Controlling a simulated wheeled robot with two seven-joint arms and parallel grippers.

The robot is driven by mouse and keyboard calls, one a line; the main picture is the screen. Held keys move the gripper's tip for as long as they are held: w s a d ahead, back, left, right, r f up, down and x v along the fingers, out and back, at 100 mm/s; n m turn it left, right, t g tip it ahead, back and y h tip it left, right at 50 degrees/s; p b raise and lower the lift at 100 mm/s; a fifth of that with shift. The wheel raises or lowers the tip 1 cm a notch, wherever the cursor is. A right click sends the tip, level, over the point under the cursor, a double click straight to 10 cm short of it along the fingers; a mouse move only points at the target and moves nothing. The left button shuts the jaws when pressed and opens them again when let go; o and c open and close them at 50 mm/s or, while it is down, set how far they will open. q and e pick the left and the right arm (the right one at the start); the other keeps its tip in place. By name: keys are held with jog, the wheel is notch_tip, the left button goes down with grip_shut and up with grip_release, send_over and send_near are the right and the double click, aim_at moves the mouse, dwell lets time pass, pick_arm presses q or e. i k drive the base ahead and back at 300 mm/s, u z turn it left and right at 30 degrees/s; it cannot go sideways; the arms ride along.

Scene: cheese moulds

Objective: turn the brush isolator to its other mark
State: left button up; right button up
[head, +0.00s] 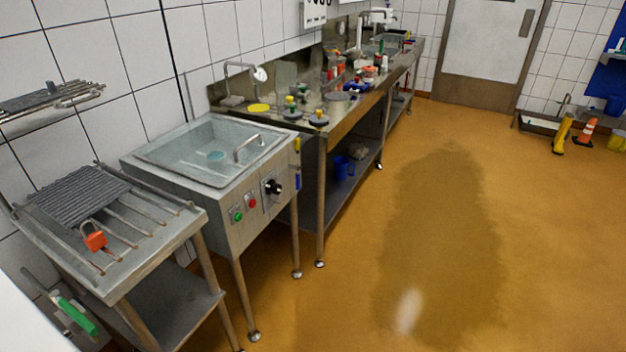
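A black rotary knob on a pale plate, which looks like the brush isolator (272,187), is on the front panel of the steel washing basin (228,208) in the head view. It sits right of a red button (251,201) and a green button (237,215). The knob is too small to tell which mark it points to. Neither of my grippers is in view.
A steel rack table (150,262) with a red padlock (95,241) stands left of the basin. A long cluttered workbench (345,115) runs behind it. The orange floor in front of the basin is clear, with a dark wet patch (440,240).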

aim_at(271, 186)
jog(key=u, duration=0.25)
jog(key=i, duration=1.05)
jog(key=u, duration=0.65)
